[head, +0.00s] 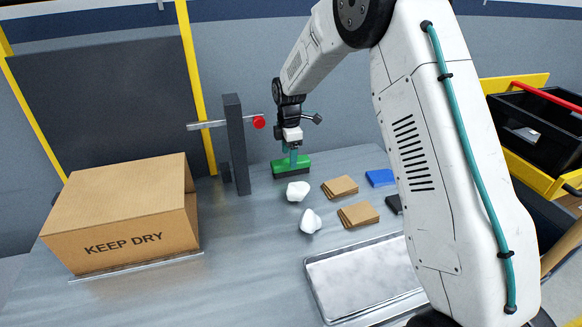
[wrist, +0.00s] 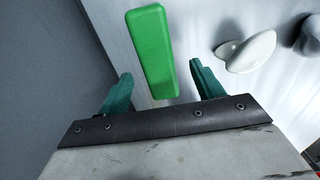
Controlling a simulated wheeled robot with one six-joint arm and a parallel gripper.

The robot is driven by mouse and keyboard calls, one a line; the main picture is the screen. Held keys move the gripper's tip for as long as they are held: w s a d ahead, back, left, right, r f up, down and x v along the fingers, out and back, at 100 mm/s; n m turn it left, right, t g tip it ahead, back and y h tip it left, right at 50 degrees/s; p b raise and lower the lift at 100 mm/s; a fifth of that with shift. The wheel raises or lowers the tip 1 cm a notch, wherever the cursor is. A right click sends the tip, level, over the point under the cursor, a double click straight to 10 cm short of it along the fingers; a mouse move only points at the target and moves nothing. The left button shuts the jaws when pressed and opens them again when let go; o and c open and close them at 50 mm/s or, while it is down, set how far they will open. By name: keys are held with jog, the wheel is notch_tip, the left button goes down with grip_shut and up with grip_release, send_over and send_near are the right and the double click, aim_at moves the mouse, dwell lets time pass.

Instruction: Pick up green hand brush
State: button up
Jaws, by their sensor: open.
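The green hand brush (head: 291,166) lies on the grey work surface in the head view, green on top with a dark lower edge. My gripper (head: 294,158) is directly above it, pointing down. In the wrist view the brush's green top (wrist: 152,50) runs lengthwise, its near end reaching between the two teal fingers of my gripper (wrist: 158,84). The fingers are apart, one on each side, with gaps to the brush. It is hard to tell how far the fingertips are above the brush.
Two white lumps (head: 298,191) (head: 310,222), brown folded pieces (head: 358,214) and a blue item (head: 380,178) lie nearby. A dark post (head: 237,145) with a red-tipped bar stands left of the brush. A cardboard box (head: 125,215) and metal tray (head: 365,280) take up the front.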

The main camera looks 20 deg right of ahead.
notch_tip(320, 180, down, 5)
jog(key=shift+w+d+f, duration=0.1)
jog(key=shift+d+f, duration=0.05)
jog(key=c, duration=1.1)
notch_tip(320, 180, up, 10)
jog(key=shift+r, duration=0.1)
